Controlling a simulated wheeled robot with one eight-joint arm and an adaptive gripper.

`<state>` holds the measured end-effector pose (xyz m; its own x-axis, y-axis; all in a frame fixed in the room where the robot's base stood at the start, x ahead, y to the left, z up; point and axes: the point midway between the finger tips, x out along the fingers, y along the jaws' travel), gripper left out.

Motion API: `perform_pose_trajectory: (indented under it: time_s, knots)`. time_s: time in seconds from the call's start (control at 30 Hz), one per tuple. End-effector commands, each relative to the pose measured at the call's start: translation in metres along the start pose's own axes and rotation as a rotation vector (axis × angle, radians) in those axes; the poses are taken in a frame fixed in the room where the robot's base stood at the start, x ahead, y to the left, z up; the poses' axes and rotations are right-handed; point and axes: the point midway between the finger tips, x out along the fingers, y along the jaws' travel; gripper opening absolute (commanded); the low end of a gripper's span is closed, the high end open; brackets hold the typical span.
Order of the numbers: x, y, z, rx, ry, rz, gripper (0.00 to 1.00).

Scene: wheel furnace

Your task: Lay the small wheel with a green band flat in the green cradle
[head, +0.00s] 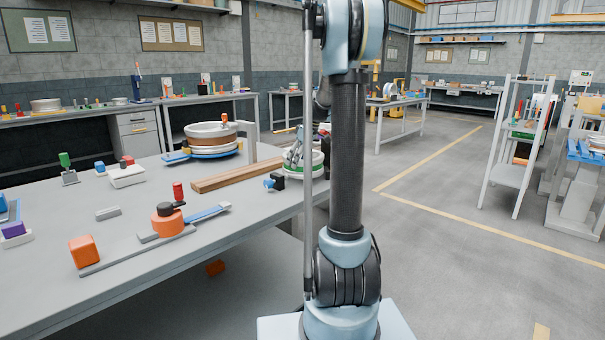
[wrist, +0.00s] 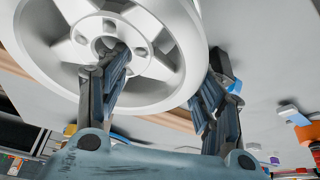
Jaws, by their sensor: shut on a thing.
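The small pale wheel with a green band (head: 318,170) is over the right edge of the workbench in the head view, partly hidden by my arm. In the wrist view the spoked wheel (wrist: 180,78) fills the upper left, and its green band does not show. My gripper (head: 297,153) is shut on the wheel's rim. In the wrist view my gripper (wrist: 165,70) has one finger inside the rim near the spokes and the other outside. I cannot clearly make out the green cradle; a small green patch (head: 523,134) shows on the white rack at the right.
A larger wheel with a brown band (head: 212,138) rests on a blue support on the workbench (head: 130,212). A wooden bar (head: 236,175) lies beside it. Small blocks and an orange-knobbed fixture (head: 167,222) stand nearer. The white rack (head: 512,177) stands across open floor.

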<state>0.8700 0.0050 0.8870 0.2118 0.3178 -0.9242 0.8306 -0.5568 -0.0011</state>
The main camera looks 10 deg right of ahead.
Motion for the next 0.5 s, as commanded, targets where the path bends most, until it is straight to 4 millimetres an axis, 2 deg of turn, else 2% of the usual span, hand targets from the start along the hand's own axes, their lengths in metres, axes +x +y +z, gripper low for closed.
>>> perform_pose_trajectory:
  time_s: [0.5]
  knots:
    - [-0.014, 0.0, -0.006, 0.0, 0.0, 0.0, 0.0]
